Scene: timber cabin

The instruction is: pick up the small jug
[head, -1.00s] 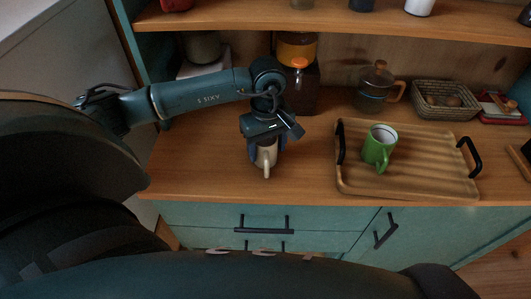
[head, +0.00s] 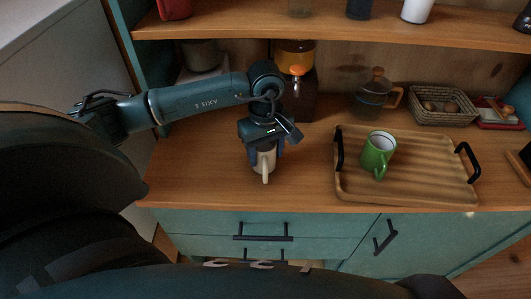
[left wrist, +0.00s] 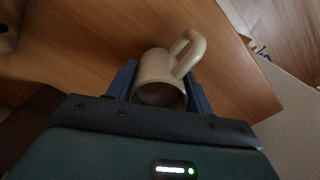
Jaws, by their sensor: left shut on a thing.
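The small jug (head: 264,164) is cream-coloured with a loop handle. It is at the left part of the wooden counter, and its handle faces the front edge. My left gripper (head: 263,155) comes down over it from above and is shut on its body. In the left wrist view the jug (left wrist: 158,68) sits between the two blue fingers, with its handle (left wrist: 188,48) pointing up and right, away from the palm. I cannot tell whether its base touches the counter. My right gripper is not in view.
A wooden tray (head: 425,186) with black handles stands right of the jug, bearing a green mug (head: 378,152). Behind are a drink dispenser (head: 296,85), a glass pot (head: 373,95) and a wicker basket (head: 440,108). A shelf (head: 330,28) overhangs the back.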

